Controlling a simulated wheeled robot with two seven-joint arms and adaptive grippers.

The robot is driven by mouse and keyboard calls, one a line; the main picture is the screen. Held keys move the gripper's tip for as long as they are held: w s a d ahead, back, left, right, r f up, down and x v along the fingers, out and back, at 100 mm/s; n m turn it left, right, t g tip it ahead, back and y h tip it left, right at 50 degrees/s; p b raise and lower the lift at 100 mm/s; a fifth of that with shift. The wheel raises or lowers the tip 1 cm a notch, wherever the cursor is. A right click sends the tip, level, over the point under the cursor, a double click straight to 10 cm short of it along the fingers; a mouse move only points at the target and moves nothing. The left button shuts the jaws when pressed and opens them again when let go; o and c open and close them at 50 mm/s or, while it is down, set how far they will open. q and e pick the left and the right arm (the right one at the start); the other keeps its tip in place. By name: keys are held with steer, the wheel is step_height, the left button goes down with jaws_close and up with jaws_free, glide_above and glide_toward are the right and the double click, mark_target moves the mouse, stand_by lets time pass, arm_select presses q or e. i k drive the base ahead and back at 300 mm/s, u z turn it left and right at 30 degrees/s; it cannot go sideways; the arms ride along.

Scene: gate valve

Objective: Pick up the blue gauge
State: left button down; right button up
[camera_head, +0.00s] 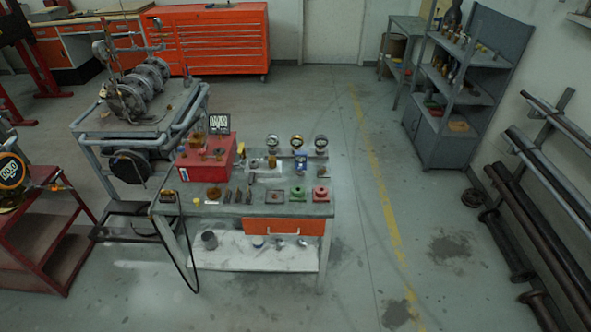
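A small blue object (301,163), which looks like the blue gauge, stands on the workbench (220,209) in the middle of the view, towards its right end. It is too small for me to make out a dial. Three round-faced gauges (321,141) stand in a row just behind it along the bench's back edge. Neither of my grippers shows in this view.
A red box (207,158) sits on the bench's left part. Several small parts, including a green-based one (297,194) and a red one (320,194), line the front. A cart with machinery (125,125) stands left. Floor right of the bench is clear.

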mark_target(300, 157)
steer(key=u, duration=0.5)
steer(key=i, duration=0.6)
steer(key=u, duration=0.5)
steer(key=i, duration=0.75)
steer(key=z, duration=0.35)
